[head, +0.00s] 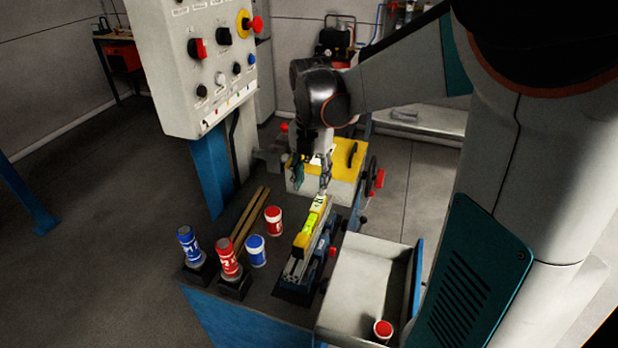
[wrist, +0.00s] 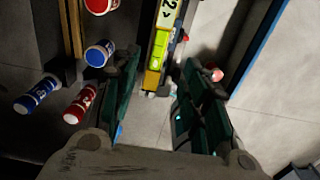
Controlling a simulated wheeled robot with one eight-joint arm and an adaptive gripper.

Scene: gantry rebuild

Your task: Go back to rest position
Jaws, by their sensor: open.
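My gripper (head: 326,174) hangs above the back part of the workbench, over the far end of the yellow spirit level. In the wrist view my gripper (wrist: 155,105) shows its two dark green fingers spread apart with nothing between them. The level (head: 312,217), with a bright green vial, lies along a grey and blue vise-like fixture (head: 297,262). The level also shows in the wrist view (wrist: 152,78), just beyond the fingertips. I cannot tell how large the gap between the fingertips and the level is.
Several red and blue cans stand left of the fixture, including a blue can (head: 257,251). Two wooden strips (head: 248,215) lie behind them. A white tray (head: 350,290) with a red can (head: 383,330) is at front right. A control panel (head: 200,75) rises at left.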

